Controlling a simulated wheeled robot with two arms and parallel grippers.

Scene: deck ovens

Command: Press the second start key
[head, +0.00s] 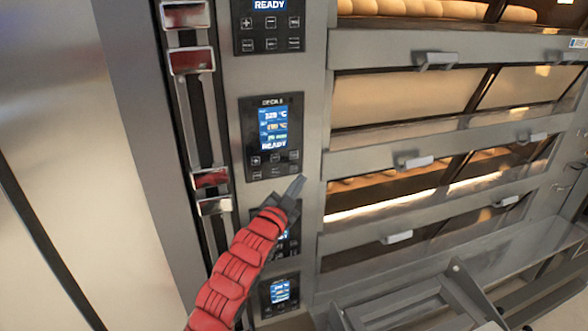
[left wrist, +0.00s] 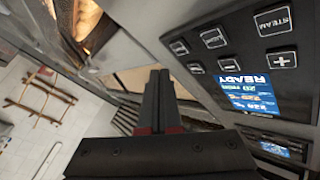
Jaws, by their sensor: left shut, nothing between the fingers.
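A control panel (head: 249,112) of the deck oven shows a lit blue screen (head: 273,128) reading READY, with two rows of small keys (head: 275,158) below. My left gripper (head: 300,182) is shut and empty, its tip at this panel's lower right corner in the head view. Contact cannot be told. In the left wrist view the shut fingers (left wrist: 160,78) point past a panel with a READY screen (left wrist: 248,92), a plus key (left wrist: 283,60) and a STEAM key (left wrist: 274,21). Which key is the second start key is not legible. My right gripper is out of view.
Another READY panel (head: 240,38) is above. A lower panel (head: 295,240) is partly hidden by my left gripper, and one more (head: 265,300) is below. Oven doors with handles (head: 415,162) stand to the right. Red-and-metal latches (head: 190,60) line a slot on the left.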

